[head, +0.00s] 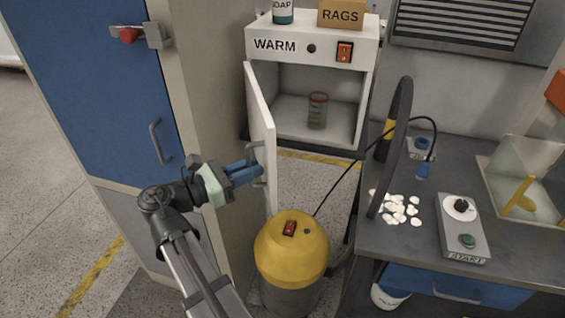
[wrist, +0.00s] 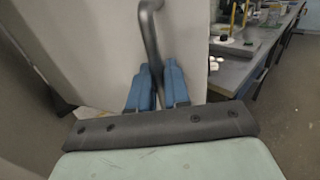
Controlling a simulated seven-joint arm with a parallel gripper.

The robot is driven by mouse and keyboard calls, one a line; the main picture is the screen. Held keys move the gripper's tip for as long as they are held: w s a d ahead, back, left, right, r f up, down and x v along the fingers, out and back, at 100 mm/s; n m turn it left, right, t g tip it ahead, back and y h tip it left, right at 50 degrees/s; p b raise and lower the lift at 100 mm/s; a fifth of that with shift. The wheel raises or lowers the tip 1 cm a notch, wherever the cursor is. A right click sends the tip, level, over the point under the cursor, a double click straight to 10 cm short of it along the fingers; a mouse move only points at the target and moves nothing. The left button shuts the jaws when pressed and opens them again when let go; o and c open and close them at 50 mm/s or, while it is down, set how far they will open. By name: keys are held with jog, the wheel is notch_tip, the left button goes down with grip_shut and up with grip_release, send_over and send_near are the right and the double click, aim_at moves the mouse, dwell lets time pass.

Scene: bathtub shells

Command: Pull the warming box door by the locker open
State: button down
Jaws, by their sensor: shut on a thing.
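The warming box (head: 310,45), a white cabinet labelled WARM, stands at the back beside the blue locker (head: 95,85). Its white door (head: 260,125) is swung wide open toward me, hinged on the left, and its inside shows. A glass with a red rim (head: 317,110) stands inside. My gripper (head: 262,170) is at the door's grey bar handle, which shows in the wrist view (wrist: 149,35). The blue fingers (wrist: 157,88) are shut on the handle's lower part.
A yellow-topped drum (head: 291,248) stands on the floor just below and in front of the door. A workbench (head: 375,235) on the right bears white pieces, a START box (head: 462,228) and a black curved hose (head: 400,125). The locker's side is close left of the door.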

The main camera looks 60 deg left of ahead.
jog(key=s+a+m+h, duration=0.1)
jog(key=s+a+h, duration=0.1)
jog(key=s+a, duration=0.6)
jog(key=shift+s+a+r+m, duration=0.2)
jog(key=shift+s+m, duration=0.1)
jog(key=shift+s, duration=0.95)
jog(key=shift+d, duration=0.1)
jog(key=c, duration=1.3)
grip_release()
jog(key=shift+w, duration=0.1)
jog(key=shift+f, duration=0.1)
jog(key=shift+d, duration=0.1)
jog(key=s, duration=0.7)
jog(key=shift+s+a, duration=0.35)
